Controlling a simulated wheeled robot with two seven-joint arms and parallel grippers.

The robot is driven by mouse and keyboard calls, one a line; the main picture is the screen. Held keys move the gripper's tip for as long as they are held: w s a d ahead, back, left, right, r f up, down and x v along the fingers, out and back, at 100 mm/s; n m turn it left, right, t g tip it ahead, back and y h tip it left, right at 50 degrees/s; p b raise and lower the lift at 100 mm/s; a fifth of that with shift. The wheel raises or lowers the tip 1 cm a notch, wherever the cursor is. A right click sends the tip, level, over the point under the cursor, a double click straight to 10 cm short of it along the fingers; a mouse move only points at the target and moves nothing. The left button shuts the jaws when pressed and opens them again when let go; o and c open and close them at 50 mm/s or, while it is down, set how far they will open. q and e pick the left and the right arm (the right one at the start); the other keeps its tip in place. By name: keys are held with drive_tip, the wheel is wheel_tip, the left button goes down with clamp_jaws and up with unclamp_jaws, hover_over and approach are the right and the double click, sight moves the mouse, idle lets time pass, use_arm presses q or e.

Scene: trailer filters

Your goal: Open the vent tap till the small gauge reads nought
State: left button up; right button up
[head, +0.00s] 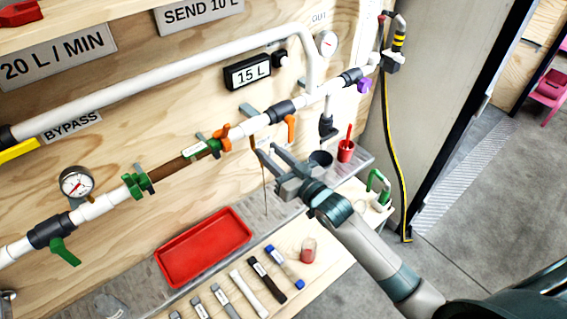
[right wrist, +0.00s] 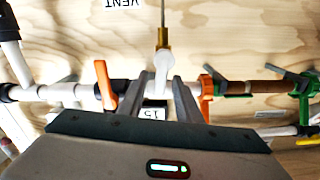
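The vent tap shows in the right wrist view as a white lever (right wrist: 163,60) on a thin brass pipe (right wrist: 163,30), below an upside-down VENT label (right wrist: 122,3). My right gripper (right wrist: 161,80) is open, with one finger on each side of the lever and gaps visible; I cannot tell whether either touches. My left gripper is not in view.
Orange handles (head: 290,128) and a brown filter section (head: 178,172) sit on the pipe close to my right gripper. A yellow-black hose (head: 390,130) hangs at the right.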

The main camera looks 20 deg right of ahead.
drive_tip(key=shift+s+d+f, duration=0.15)
drive_tip(key=shift+s+d, duration=0.05)
drive_tip(key=shift+s, duration=0.25)
drive_tip(key=b+v, duration=0.5)
drive_tip(key=v, duration=1.1)
drive_tip(key=shift+s+b, duration=0.2)
drive_tip(key=shift+b, duration=0.1)
